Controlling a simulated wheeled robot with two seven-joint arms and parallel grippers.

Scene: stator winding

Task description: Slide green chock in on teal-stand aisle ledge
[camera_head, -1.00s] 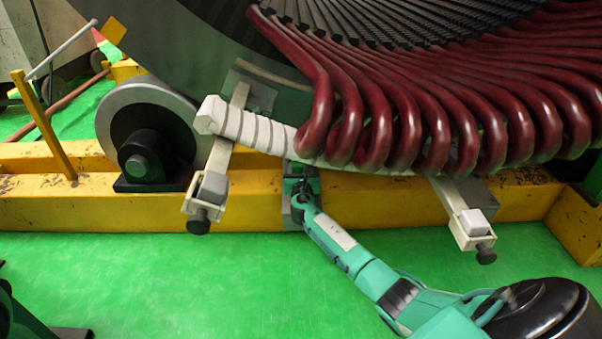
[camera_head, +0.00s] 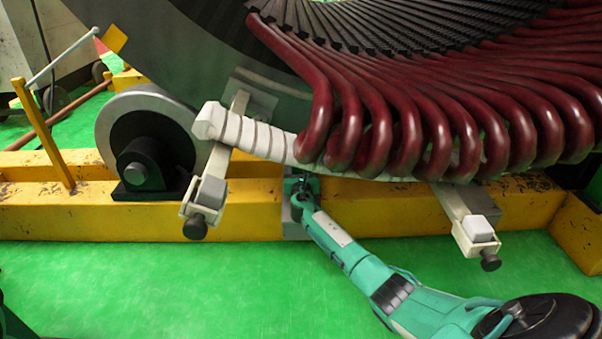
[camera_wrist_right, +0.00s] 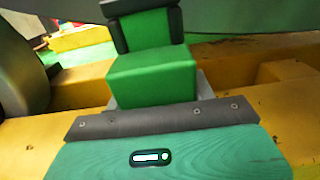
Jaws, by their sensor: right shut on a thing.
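The green chock (camera_wrist_right: 152,75) is a bright green stepped block in the right wrist view, beside the yellow beam. Dark finger-like parts flank its upper section, where my right gripper (camera_wrist_right: 146,32) is shut on it. In the head view my right arm comes in from the lower right and its gripper (camera_head: 302,186) is at the beam, below the white-wrapped bar; the chock is small and dark there. A teal panel (camera_wrist_right: 170,158) with a dark bolted strip fills the bottom of the wrist view; I cannot tell if it is the stand or mine. My left gripper is not seen.
The yellow beam (camera_head: 100,215) runs across behind the green floor (camera_head: 150,285). The red coil ends (camera_head: 440,125) and the white-wrapped bar (camera_head: 260,136) hang close above my gripper. White brackets (camera_head: 208,192) stick out on both sides. A roller (camera_head: 145,140) stands at left.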

